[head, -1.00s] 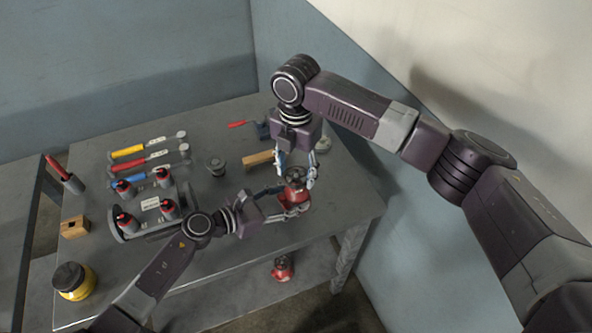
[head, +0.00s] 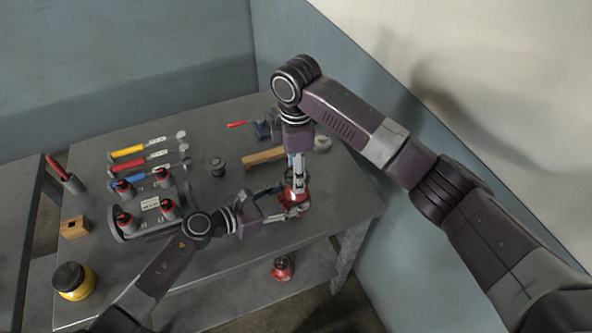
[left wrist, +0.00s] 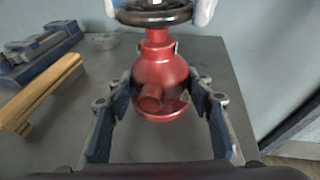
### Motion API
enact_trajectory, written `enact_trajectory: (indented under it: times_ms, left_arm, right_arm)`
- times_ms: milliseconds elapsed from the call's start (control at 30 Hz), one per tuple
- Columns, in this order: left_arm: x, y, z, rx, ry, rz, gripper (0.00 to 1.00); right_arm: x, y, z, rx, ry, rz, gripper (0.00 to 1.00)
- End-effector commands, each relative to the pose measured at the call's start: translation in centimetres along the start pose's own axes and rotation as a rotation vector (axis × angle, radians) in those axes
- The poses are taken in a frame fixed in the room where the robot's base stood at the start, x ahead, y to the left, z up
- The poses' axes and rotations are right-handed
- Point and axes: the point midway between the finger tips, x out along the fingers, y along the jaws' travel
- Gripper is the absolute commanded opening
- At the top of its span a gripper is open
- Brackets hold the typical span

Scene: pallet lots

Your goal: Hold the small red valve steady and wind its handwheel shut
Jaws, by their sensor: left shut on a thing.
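The small red valve (head: 302,196) stands at the right part of the grey workbench. My left gripper (head: 297,211) is shut on its rounded red body, with one finger on each side in the left wrist view (left wrist: 160,105). The dark handwheel (left wrist: 153,14) sits on top of the valve. My right gripper (head: 298,178) points down over the handwheel. Its pale fingertips show on either side of the wheel's rim in the left wrist view; I cannot tell whether both touch it. In the head view its fingers hide much of the wheel.
Another red valve (head: 283,268) is lower down, below the bench edge. A wooden block (head: 264,157) and a blue vise-like tool (head: 265,129) lie behind the valve.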

Motion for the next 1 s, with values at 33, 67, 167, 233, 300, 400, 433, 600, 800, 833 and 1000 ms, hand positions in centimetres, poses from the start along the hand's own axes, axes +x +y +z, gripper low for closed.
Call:
enact_trajectory:
  times_ms: [33,67,167,233,300,400,433,600,800,833,1000]
  left_arm:
    - [-0.02,0.05,-0.05,0.0,0.001,0.001,0.34]
    - [-0.02,0.05,-0.05,0.0,0.001,0.001,0.34]
    - [-0.02,0.06,-0.05,0.0,0.001,0.001,0.34]
    - [-0.02,0.06,-0.05,0.0,0.001,0.001,0.34]
    - [-0.03,0.07,-0.05,0.0,0.001,0.001,0.34]
    - [-0.03,0.07,-0.05,0.0,0.001,0.002,0.34]
    - [-0.03,0.07,-0.06,0.0,0.001,0.002,0.34]
    - [-0.03,0.08,-0.06,0.0,0.001,0.002,0.34]
    - [-0.04,0.08,-0.06,0.0,0.001,0.002,0.34]
    - [-0.04,0.09,-0.06,0.0,0.001,0.002,0.34]
    - [-0.04,0.09,-0.06,0.0,0.001,0.002,0.34]
  right_arm:
    - [0.05,-0.08,-0.01,0.044,0.0,-0.003,0.25]
    - [0.06,-0.09,0.0,0.073,0.0,-0.003,0.25]
    - [0.03,-0.05,0.02,0.168,0.0,-0.002,0.25]
    - [0.04,-0.03,0.02,0.234,-0.001,-0.001,0.25]
    - [0.05,-0.07,-0.01,0.3,0.0,-0.003,0.25]
    - [0.02,-0.05,-0.01,0.396,0.0,-0.002,0.25]
    - [0.02,-0.03,-0.01,0.424,0.0,-0.002,0.25]
    - [0.05,-0.05,0.02,0.586,-0.001,-0.002,0.25]
    - [0.03,-0.02,0.02,0.776,0.0,-0.001,0.25]
    - [0.04,-0.02,0.04,0.805,-0.001,-0.001,0.25]
    - [0.01,-0.01,-0.01,0.965,0.0,-0.001,0.25]
